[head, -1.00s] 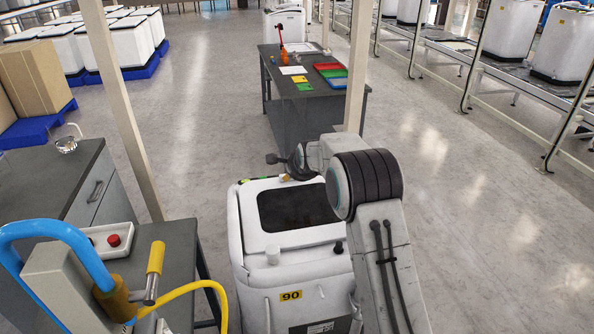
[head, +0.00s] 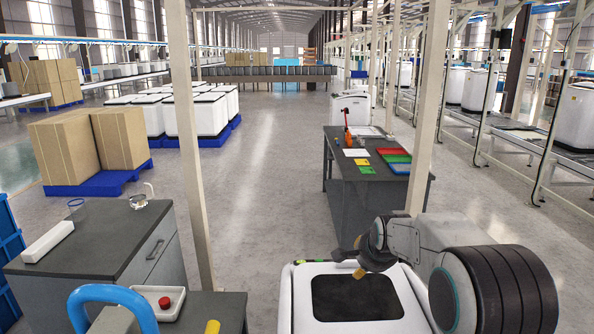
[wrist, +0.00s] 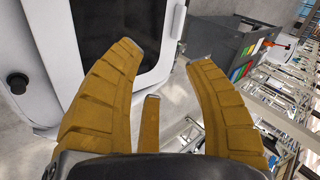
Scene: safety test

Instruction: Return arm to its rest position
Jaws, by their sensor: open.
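My gripper (wrist: 160,60) shows in the wrist view with its yellow-brown fingers spread apart and nothing between them. In the head view my gripper (head: 358,272) is small and partly hidden by my own arm. My arm is folded at the lower right of the head view, with its dark ribbed joint nearest the camera. The gripper is above a white machine top with a dark panel (head: 357,297). I cannot tell how large the gap between them is.
A grey table (head: 345,189) with coloured trays stands ahead. Thin posts rise left (head: 187,130) and right (head: 432,110) of centre. Open floor (head: 265,150) lies between.

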